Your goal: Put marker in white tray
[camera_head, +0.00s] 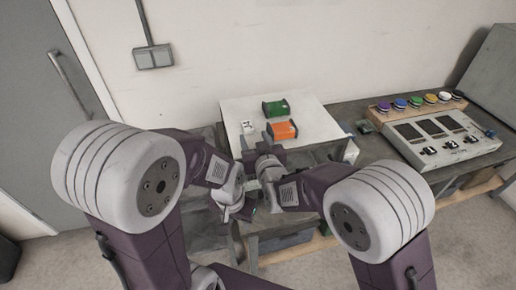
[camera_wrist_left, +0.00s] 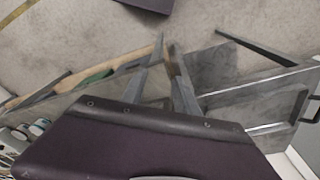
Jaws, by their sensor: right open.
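I cannot make out a marker for certain in either view. A small teal spot (camera_head: 253,210) shows beside my left gripper (camera_head: 236,208) in the head view, too small to identify. In the left wrist view, the left gripper's two fingers (camera_wrist_left: 167,45) run close together towards their tips, and whether they hold anything is unclear. My right gripper (camera_head: 254,168) is open, just above the left one in the picture, near the front edge of a white flat-topped stand (camera_head: 309,113). No separate white tray is clearly visible; the arms hide part of the bench.
A green box (camera_head: 276,108), an orange box (camera_head: 282,130) and a white cube (camera_head: 248,127) are on the white stand. A control panel (camera_head: 440,139) with levers and a row of coloured buttons (camera_head: 416,102) stand at the right. A wall is behind.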

